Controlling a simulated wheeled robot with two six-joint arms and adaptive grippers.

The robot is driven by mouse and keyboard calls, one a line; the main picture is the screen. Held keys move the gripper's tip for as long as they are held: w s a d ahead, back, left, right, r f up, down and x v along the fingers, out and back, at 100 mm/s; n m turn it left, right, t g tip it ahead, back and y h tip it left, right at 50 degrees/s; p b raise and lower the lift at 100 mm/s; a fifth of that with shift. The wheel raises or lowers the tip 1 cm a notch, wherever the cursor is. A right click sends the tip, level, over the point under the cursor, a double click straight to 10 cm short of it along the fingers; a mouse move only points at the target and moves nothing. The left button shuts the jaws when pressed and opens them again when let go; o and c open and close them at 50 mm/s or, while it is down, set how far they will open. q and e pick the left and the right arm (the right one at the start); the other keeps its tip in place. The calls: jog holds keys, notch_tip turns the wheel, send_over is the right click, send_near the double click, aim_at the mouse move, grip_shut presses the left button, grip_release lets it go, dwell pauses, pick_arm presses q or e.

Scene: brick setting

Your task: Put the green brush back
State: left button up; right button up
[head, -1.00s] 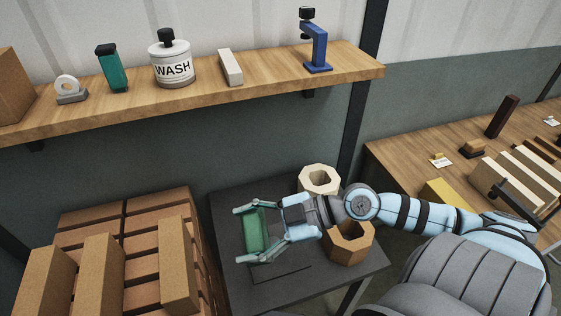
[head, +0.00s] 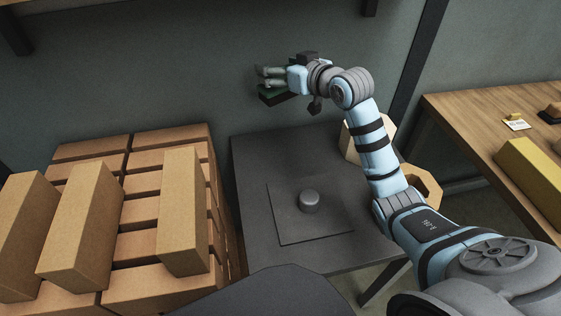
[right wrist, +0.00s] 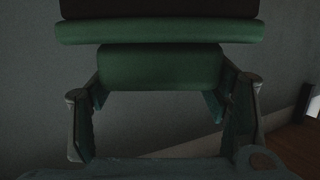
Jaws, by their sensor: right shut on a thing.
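The green brush (head: 275,95) is in my right gripper (head: 270,78), above the far edge of the dark table, in front of the grey wall. In the right wrist view the brush (right wrist: 160,67) lies crosswise between the two fingers of the right gripper (right wrist: 160,90). Its green body shows, with a dark part at the top edge of the picture. The fingers are shut on it. In the head view the gripper partly hides the brush. My left gripper is not in view.
The dark table (head: 262,160) bears a thin square plate (head: 285,225) with a grey round knob (head: 309,201). Stacked bricks (head: 185,220) stand left. My right arm partly hides a pale block (head: 351,146) and a tan hollow block (head: 425,182). A wooden bench (head: 480,110) is right.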

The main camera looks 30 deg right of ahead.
notch_tip(320, 180, down, 19)
jog(key=b, duration=0.6)
jog(key=shift+s+r+b, duration=0.1)
jog(key=shift+b, duration=0.2)
jog(key=shift+d+f, duration=0.1)
jog(key=shift+f, duration=0.2)
jog(key=shift+r, duration=0.1)
jog(key=o, duration=1.3)
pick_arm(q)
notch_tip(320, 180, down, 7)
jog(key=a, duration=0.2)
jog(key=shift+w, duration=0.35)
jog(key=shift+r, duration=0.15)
